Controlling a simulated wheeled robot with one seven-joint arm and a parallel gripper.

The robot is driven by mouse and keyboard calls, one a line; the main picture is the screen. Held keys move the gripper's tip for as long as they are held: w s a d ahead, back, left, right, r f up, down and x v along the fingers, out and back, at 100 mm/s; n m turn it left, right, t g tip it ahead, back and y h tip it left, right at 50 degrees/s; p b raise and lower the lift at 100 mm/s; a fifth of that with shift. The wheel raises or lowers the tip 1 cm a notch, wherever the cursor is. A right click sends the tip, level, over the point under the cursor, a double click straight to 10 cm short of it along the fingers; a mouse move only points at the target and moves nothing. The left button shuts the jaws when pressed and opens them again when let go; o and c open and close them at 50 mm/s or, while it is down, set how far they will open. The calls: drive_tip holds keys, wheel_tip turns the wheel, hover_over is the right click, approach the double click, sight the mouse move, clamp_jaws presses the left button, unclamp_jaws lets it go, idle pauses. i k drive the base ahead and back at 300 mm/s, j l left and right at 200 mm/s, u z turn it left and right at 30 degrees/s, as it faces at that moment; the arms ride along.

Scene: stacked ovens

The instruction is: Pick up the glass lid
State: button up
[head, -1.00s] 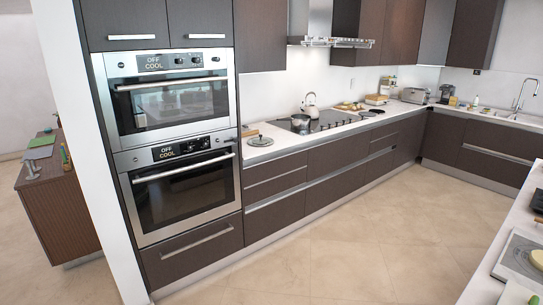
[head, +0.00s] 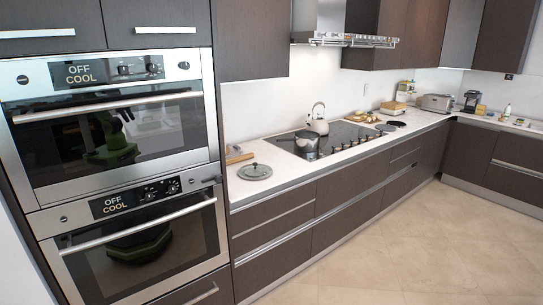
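The glass lid (head: 256,171) lies on the white counter, near its left end, just right of the stacked ovens. It is round, with a dark knob on top and a pale rim, and looks flat on the counter. Nothing covers it. My gripper is not in the head view, so I cannot see whether it is open or shut.
Both stacked ovens, upper (head: 119,127) and lower (head: 141,243), are closed. A wooden item (head: 239,156) lies behind the lid. A pot (head: 306,143) and a kettle (head: 318,120) stand on the cooktop (head: 345,134). The floor (head: 400,245) ahead is clear.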

sight(255, 171)
drive_tip(key=i+u, duration=0.25)
drive_tip(key=i, duration=0.2)
drive_tip(key=i+l+u, duration=0.55)
drive_tip(key=i, duration=0.25)
drive_tip(key=i+l+u, duration=0.2)
drive_tip(key=u, duration=0.25)
drive_tip(key=i+l+u, duration=0.55)
drive_tip(key=l+u, duration=0.2)
drive_tip(key=u, duration=0.15)
drive_tip(key=i+l+u, duration=0.1)
drive_tip(key=l+u, duration=0.65)
drive_tip(key=l, duration=0.55)
